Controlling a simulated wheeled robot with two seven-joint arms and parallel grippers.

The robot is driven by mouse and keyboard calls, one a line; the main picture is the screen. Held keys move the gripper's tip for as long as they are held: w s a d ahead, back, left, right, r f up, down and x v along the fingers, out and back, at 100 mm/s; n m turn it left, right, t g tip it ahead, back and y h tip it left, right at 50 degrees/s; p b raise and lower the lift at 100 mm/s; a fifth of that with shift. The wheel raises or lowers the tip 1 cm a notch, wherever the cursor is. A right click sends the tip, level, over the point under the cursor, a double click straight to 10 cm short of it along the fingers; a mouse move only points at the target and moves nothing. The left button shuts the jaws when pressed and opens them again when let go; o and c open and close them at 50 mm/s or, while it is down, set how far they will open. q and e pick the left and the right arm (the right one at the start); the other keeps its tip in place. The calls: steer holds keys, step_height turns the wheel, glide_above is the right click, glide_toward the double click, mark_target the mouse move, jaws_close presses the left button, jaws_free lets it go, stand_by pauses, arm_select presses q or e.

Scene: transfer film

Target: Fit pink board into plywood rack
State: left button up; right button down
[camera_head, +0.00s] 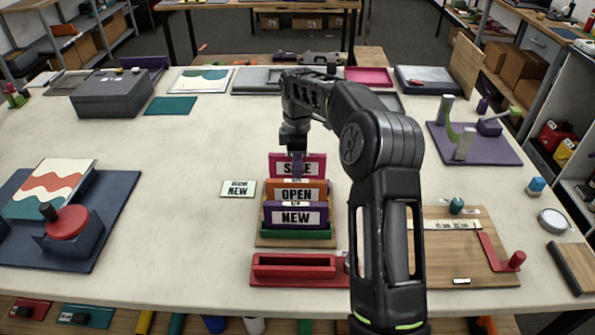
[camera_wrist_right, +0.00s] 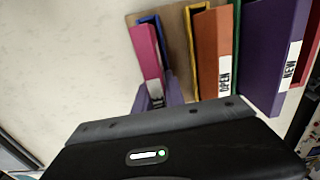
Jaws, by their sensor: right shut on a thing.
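The pink board (camera_head: 313,168), labelled SALE, stands upright at the back of the plywood rack (camera_head: 262,241). My right gripper (camera_head: 298,167) is shut on its top middle and covers part of the label. In the right wrist view the pink board (camera_wrist_right: 147,54) lies between the purple-looking fingertips (camera_wrist_right: 157,98), beside a blue upright at one end of the rack's plywood base (camera_wrist_right: 176,42). Whether its lower edge is seated is hidden. An orange OPEN board (camera_head: 284,194) and a purple NEW board (camera_head: 283,214) stand in the rack in front of it. My left gripper is out of view.
A small white card (camera_head: 238,189) lies left of the rack. A red tray (camera_head: 290,268) lies in front. A wooden board with a scale (camera_head: 437,250) is at right, a blue mat with a red-topped fixture (camera_head: 68,222) at left. The table left of the rack is mostly clear.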

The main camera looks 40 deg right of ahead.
steer(key=shift+f, duration=0.9)
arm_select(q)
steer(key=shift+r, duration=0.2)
arm_select(e)
steer(key=shift+f, duration=0.2)
steer(key=c, duration=1.4)
jaws_free()
steer(key=shift+r, duration=0.1)
